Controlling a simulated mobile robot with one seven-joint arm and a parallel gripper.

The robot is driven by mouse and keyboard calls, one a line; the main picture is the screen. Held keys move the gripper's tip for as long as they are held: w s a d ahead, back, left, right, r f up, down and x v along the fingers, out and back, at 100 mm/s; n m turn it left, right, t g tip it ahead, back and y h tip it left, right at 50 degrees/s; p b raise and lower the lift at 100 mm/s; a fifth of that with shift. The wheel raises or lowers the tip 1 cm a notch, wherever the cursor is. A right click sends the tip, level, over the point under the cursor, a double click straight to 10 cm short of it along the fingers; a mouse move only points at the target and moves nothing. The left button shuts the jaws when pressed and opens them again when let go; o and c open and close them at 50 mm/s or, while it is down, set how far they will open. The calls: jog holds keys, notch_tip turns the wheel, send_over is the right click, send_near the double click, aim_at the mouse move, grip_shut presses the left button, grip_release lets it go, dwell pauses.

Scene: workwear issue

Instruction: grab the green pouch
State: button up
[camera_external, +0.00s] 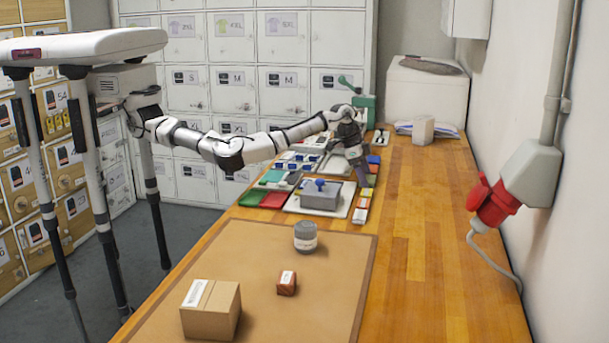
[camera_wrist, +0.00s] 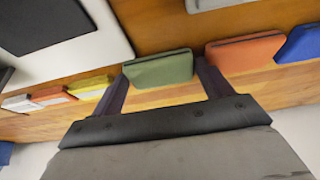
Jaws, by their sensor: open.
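The green pouch (camera_wrist: 158,68) lies in a row of coloured pouches, between the orange one and the yellow one. In the wrist view it sits between my two fingertips, close to the left finger, with a small gap at the right one. I cannot tell whether the left finger touches it. My gripper (camera_wrist: 163,76) is open and empty, pointing at the pouch. In the external view my gripper (camera_external: 362,175) is low over the row, and the green pouch (camera_external: 371,180) shows just beside it, small and partly hidden.
The orange pouch (camera_wrist: 245,52) and blue pouch (camera_wrist: 300,43) lie right of the green one; the yellow pouch (camera_wrist: 90,87) lies left. A grey box with a blue knob (camera_external: 320,193) stands nearby on a white tray. The wooden bench (camera_external: 430,230) is clear to the right.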

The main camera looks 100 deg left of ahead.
jog(key=shift+c, duration=0.5)
jog(key=c, duration=0.5)
jog(key=shift+r, duration=0.15)
